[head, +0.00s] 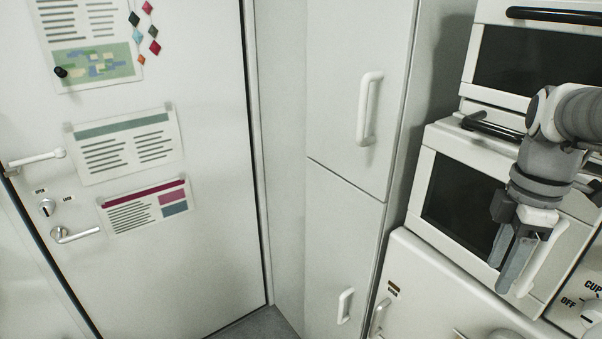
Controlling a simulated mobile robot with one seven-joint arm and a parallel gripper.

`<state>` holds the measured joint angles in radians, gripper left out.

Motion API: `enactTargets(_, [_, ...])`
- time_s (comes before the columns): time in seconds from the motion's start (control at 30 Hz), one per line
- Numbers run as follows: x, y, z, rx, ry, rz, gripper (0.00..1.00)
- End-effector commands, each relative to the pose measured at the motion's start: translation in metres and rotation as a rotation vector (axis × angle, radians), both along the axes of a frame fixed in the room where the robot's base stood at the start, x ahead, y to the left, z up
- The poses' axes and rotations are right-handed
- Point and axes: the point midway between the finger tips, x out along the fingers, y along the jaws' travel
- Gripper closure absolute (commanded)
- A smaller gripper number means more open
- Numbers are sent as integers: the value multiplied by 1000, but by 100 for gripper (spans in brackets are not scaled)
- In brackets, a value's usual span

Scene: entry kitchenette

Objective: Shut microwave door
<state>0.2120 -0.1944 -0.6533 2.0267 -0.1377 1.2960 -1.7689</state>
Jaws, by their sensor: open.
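The microwave door (426,165) is a white panel with a dark window (460,205), at the right in the head view. Its pale upright handle (545,262) is near the door's right side. I cannot tell from this view whether the door is ajar or closed. My gripper (508,270) is open and points down in front of the door's lower right part, just left of the handle. The fingers overlap the window's edge in the picture. Whether they touch the door is unclear. My arm hides the door's upper right part.
Another white appliance with a dark window (535,60) and black handle (555,16) is above. A white counter-level unit (440,285) is below, with a knob panel (590,310) at right. A tall cabinet (335,100) stands left. A door with posters (215,200) is further left.

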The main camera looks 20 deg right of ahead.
Motion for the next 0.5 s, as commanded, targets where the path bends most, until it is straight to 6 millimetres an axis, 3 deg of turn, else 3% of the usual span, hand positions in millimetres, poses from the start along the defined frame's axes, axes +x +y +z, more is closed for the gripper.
enactTargets(0.03, [0,1,8,-11,-33,6,48])
enactTargets(0.27, [1,0,14,-13,-34,5,48])
enactTargets(0.5, [3,-1,59,-15,-30,5,48])
